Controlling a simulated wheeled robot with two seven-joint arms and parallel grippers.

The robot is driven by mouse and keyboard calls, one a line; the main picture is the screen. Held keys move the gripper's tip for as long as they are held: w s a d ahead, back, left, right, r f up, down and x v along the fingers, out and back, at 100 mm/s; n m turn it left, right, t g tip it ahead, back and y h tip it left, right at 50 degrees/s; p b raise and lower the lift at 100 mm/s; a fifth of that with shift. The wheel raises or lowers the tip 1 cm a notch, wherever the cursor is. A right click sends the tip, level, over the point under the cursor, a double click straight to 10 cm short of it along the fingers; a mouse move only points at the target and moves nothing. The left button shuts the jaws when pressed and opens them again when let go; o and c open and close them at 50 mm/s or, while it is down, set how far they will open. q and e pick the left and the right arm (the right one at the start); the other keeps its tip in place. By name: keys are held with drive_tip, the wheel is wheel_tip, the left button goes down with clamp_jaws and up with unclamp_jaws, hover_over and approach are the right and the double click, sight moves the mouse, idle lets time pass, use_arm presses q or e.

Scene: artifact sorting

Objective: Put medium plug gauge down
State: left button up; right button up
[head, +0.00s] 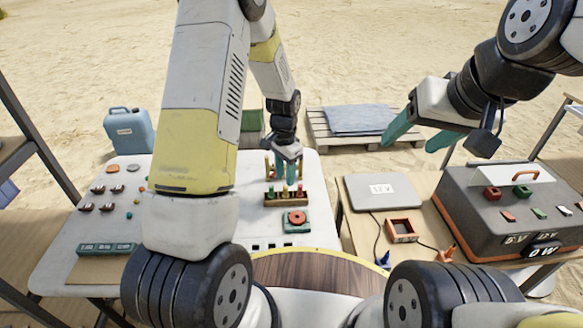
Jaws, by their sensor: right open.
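A small wooden rack (286,200) stands on the white table, with several small upright pieces with coloured parts in it. These look like plug gauges, but they are too small to tell which is the medium one. My right gripper (415,133) is open and empty, raised beyond the right-hand table.
A green block with a red ring (296,220) sits just in front of the rack. Several small parts (108,190) and a teal labelled block (108,248) lie at the left. A grey power box (500,205), a laptop-like panel (383,191) and a small wooden tray (402,230) occupy the right table.

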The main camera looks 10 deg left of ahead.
use_arm(q)
wheel_tip(320, 180, up, 6)
wheel_tip(320, 180, up, 16)
drive_tip(key=n+t+h, duration=0.1)
drive_tip(key=n+t, duration=0.2)
drive_tip(key=n, duration=0.1)
hover_over(285, 186)
drive_tip(key=s+a, duration=0.2)
drive_tip(key=s, duration=0.6)
drive_tip(key=s+r+n+t, duration=0.1)
drive_tip(key=s+r+n, duration=0.1)
drive_tip(key=s+r, duration=0.2)
drive_tip(key=s+r+n+t+h, duration=0.1)
drive_tip(key=s+r, duration=0.3)
drive_tip(key=s, duration=0.7)
drive_tip(key=shift+a+r+n+t, duration=0.35)
drive_tip(key=shift+n+t, duration=0.05)
drive_tip(key=shift+t, duration=0.2)
